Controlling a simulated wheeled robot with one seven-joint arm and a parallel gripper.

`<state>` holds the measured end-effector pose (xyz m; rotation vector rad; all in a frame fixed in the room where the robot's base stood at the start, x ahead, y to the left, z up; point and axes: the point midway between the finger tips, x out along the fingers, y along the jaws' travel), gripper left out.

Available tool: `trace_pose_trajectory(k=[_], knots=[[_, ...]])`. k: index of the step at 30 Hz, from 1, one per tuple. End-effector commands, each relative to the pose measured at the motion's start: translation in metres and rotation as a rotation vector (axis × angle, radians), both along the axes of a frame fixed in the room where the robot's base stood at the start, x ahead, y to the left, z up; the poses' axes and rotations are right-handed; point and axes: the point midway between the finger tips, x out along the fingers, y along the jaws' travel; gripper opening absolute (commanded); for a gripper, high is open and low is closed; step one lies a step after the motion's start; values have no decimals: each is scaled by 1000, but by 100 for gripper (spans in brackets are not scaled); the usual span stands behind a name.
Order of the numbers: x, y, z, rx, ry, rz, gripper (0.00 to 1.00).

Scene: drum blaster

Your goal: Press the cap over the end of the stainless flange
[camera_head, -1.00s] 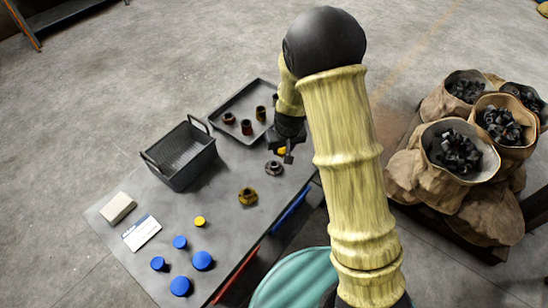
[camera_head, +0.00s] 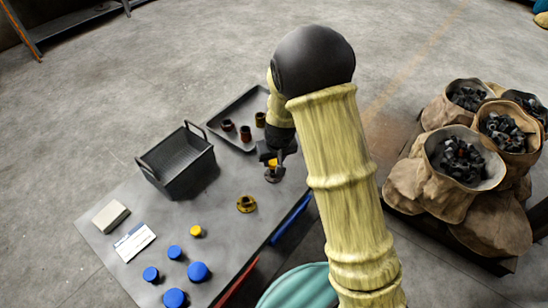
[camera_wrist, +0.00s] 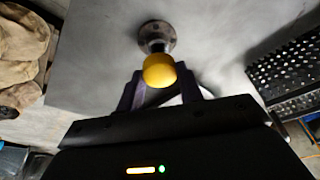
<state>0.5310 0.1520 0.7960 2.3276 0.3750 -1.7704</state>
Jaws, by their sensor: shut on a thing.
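My gripper (camera_head: 275,158) is shut on a yellow cap (camera_wrist: 159,71), which shows between the fingertips in the wrist view. In the head view the cap (camera_head: 273,163) is a small yellow patch, partly hidden by the gripper. The stainless flange (camera_wrist: 152,31) stands on the table, its round base and neck showing just beyond the cap. In the head view the flange (camera_head: 273,177) lies right under the gripper. The cap lines up with the flange's neck and hides its end. I cannot tell whether they touch.
A brassy flange (camera_head: 246,204), a loose yellow cap (camera_head: 196,231) and several blue caps (camera_head: 198,271) are on the table. A dark basket (camera_head: 177,160) and a tray (camera_head: 226,112) with rusty fittings stand behind. Sacks (camera_head: 462,157) stand at right.

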Motion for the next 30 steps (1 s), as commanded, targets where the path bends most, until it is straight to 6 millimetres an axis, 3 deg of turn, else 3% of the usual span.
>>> trace_pose_trajectory(k=[3,11,30], knots=[[0,0,-14,0,0,-1,15],[0,0,-29,0,1,0,15],[0,0,-30,0,0,0,15]])
